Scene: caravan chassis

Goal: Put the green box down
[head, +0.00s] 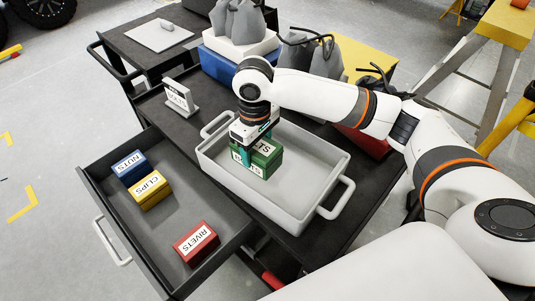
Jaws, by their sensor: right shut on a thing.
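The green box (266,161), with white labels partly covered, is in my right gripper (254,150), which is shut on it from above. The box is over the inside of a light grey tray (333,178) with two handles, on top of the dark cart. I cannot tell whether the box touches the tray floor. The gripper's fingers hide part of the box and its lettering. My left gripper is not in view.
An open drawer (165,232) at the left holds a blue NUTS box (131,168), a yellow CLIPS box (150,190) and a red RIVETS box (196,242). A BOLTS sign (181,98) stands behind the tray. Grey bags and bins crowd the back. The tray's front right is bare.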

